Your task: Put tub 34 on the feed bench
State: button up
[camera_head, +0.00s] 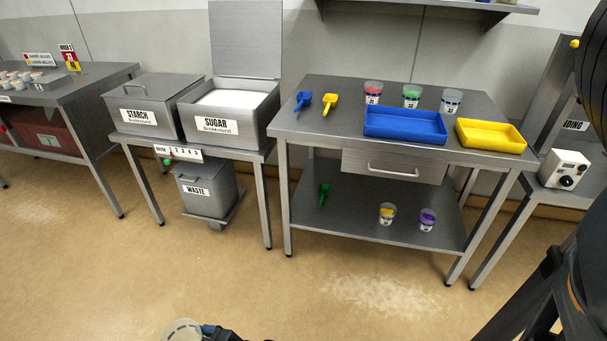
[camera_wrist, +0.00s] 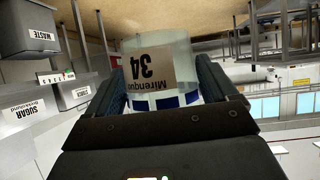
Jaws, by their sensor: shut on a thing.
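Tub 34 is a clear, round tub with a label reading 34; it is in the wrist view (camera_wrist: 152,68), where the picture is upside down. My gripper (camera_wrist: 165,78) is shut on it, one finger on each side. In the head view only the rim of a tub (camera_head: 182,328) shows at the bottom edge, beside a dark fingertip of my gripper (camera_head: 212,330), over the floor. No bench in view has a readable "feed" label, so I cannot tell which is the feed bench.
A steel table (camera_head: 310,121) holds scoops, several tubs, a blue tray (camera_head: 404,125) and a yellow tray (camera_head: 490,136). Starch (camera_head: 142,117) and sugar (camera_head: 222,124) bins stand left of it. A bench with small cups (camera_head: 88,82) is far left. Floor between is clear.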

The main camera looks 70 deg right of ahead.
aim_at(484, 118)
jog(key=k+l+z, duration=0.1)
jog(key=k+z, duration=0.3)
jog(key=k+l+z, duration=0.25)
jog(key=k+z, duration=0.15)
jog(key=k+l+z, duration=0.4)
jog(key=k+l, duration=0.05)
jog(key=k, duration=0.05)
